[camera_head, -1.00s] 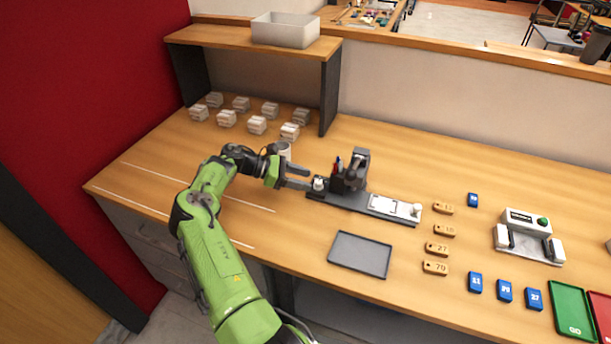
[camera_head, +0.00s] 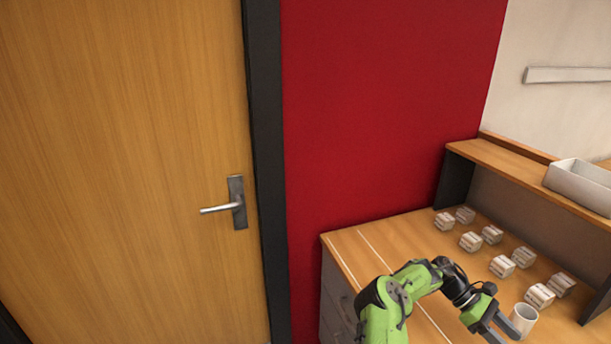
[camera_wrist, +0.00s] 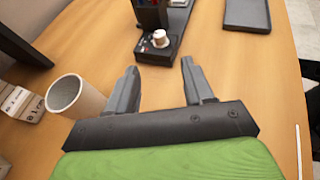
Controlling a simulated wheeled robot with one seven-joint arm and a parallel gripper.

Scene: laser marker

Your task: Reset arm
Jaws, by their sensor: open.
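My gripper (camera_head: 497,333) is at the lower right of the head view, above the wooden bench. In the wrist view my gripper (camera_wrist: 160,82) is open, with nothing between its two grey fingers. The laser marker (camera_wrist: 158,42) stands ahead of the fingertips in the wrist view, with a small white-topped knob on its base. A white mug (camera_head: 523,318) stands beside the gripper in the head view. The same mug is to the left of the fingers in the wrist view (camera_wrist: 76,96), apart from them.
Several small white labelled boxes (camera_head: 471,241) stand on the bench (camera_head: 345,247) below a shelf with a white bin (camera_head: 582,184). A dark tray (camera_wrist: 247,14) lies far right in the wrist view. A wooden door (camera_head: 120,150) and red wall (camera_head: 385,110) fill the left.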

